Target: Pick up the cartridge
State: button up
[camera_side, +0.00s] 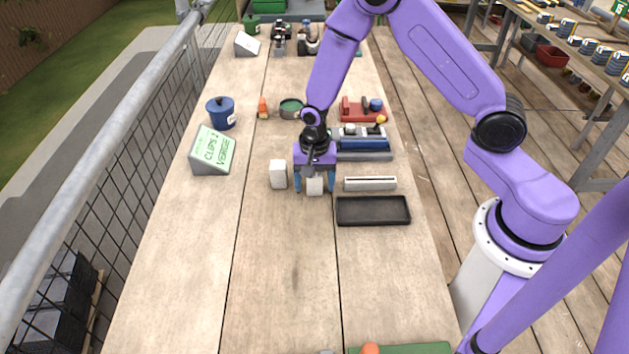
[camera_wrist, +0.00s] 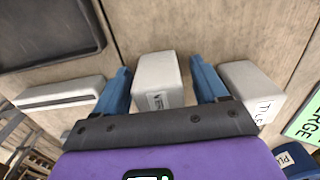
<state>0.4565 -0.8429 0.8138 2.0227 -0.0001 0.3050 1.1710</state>
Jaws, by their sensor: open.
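A small white block (camera_side: 314,187), likely the cartridge, stands on the wooden table between the fingers of my gripper (camera_side: 314,181). In the wrist view this block (camera_wrist: 155,75) has a small dark label and sits between the two blue fingers of my gripper (camera_wrist: 162,84). The fingers are open, one on each side, with a visible gap at both sides. A second white block (camera_side: 278,174) stands just left of my gripper. In the wrist view this second block (camera_wrist: 252,88) is outside the right finger, with partly readable lettering. Which block bears the cartridge label is not readable.
A pale slotted bar (camera_side: 370,183) and a black tray (camera_side: 372,210) lie right of my gripper. A blue-grey fixture (camera_side: 362,145) stands behind them. A green-faced sign (camera_side: 212,150) and blue pot (camera_side: 221,113) are left. The table's front middle is clear.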

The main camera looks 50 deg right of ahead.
jog(key=c, duration=1.1)
jog(key=shift+o, duration=0.2)
jog(key=shift+r, duration=0.1)
